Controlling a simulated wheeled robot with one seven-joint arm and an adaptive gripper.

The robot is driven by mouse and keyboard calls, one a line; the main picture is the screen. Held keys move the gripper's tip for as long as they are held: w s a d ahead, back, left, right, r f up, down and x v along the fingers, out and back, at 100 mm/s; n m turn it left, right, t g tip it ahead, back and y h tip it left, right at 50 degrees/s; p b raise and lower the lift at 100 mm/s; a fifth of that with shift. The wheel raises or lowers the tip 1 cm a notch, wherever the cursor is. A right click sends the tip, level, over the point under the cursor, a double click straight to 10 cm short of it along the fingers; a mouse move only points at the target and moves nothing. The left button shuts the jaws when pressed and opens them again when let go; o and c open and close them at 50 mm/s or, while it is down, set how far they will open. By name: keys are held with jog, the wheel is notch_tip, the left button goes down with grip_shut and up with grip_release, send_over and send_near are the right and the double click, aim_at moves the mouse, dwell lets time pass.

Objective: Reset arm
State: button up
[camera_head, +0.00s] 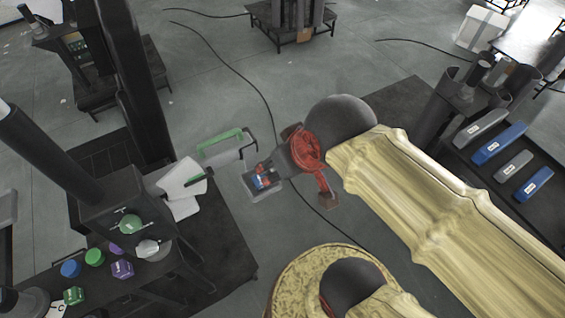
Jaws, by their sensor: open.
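My arm comes in from the right in a loose cream cover, with a dark round joint and red wrapping at the wrist. My gripper (215,165) reaches left from the wrist, with grey and green parts at its end. Its jaws are apart and I see nothing held between them. It is over the grey floor near the right edge of the dark left stand (225,245). White pieces (183,180) show at that edge; I cannot tell whether they belong to the gripper.
A right rack holds blue and grey blocks (499,143). A white box (481,29) stands far right. Cables cross the open floor.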

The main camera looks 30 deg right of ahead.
notch_tip(320, 180, down, 21)
jog(key=b, duration=2)
jog(key=shift+r+b, duration=0.2)
jog(key=shift+b, duration=0.15)
